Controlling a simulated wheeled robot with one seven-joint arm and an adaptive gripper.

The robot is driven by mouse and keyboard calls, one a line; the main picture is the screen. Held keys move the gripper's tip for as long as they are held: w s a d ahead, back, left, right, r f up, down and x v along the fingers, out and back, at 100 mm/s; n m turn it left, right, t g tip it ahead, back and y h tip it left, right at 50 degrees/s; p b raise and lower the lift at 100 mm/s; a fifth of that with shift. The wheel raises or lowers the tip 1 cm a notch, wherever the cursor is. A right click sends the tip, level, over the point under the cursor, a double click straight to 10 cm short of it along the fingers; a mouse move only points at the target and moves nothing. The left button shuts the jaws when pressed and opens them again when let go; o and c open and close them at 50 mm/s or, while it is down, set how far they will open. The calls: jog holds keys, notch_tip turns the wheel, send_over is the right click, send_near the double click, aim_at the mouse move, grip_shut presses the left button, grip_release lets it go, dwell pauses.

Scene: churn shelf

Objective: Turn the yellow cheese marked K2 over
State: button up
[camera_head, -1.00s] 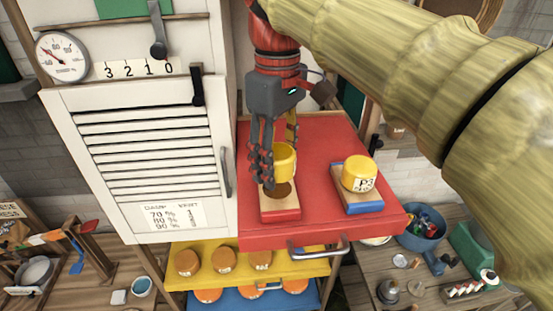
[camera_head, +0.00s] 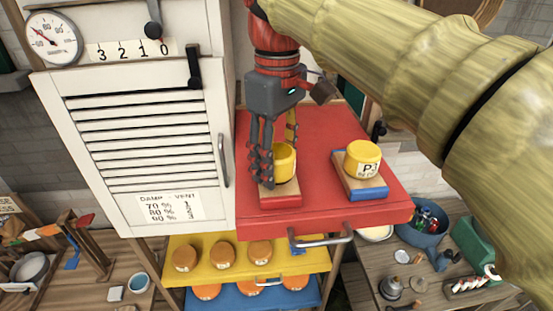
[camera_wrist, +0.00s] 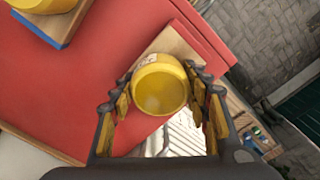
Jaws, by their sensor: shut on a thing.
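A yellow cheese (camera_head: 285,162) is between the fingers of my gripper (camera_head: 275,166), which is shut on it. It sits low over the wooden board with a red front (camera_head: 281,199), on or just above it. In the wrist view the cheese (camera_wrist: 160,92) shows a plain round face toward the camera, with a pale label on its far side. The label is too small to read, so I cannot confirm K2. The fingers (camera_wrist: 161,84) flank it on both sides.
Another yellow cheese, marked P3 (camera_head: 362,157), stands on a blue-fronted board (camera_head: 368,193) to the right. Both boards are on a red shelf (camera_head: 322,150). A white louvred cabinet (camera_head: 150,140) is close on the left.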

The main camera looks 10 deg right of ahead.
jog(key=shift+f, duration=0.15)
dwell(0.6)
jog(key=o, duration=1.4)
jog(key=shift+o, duration=0.2)
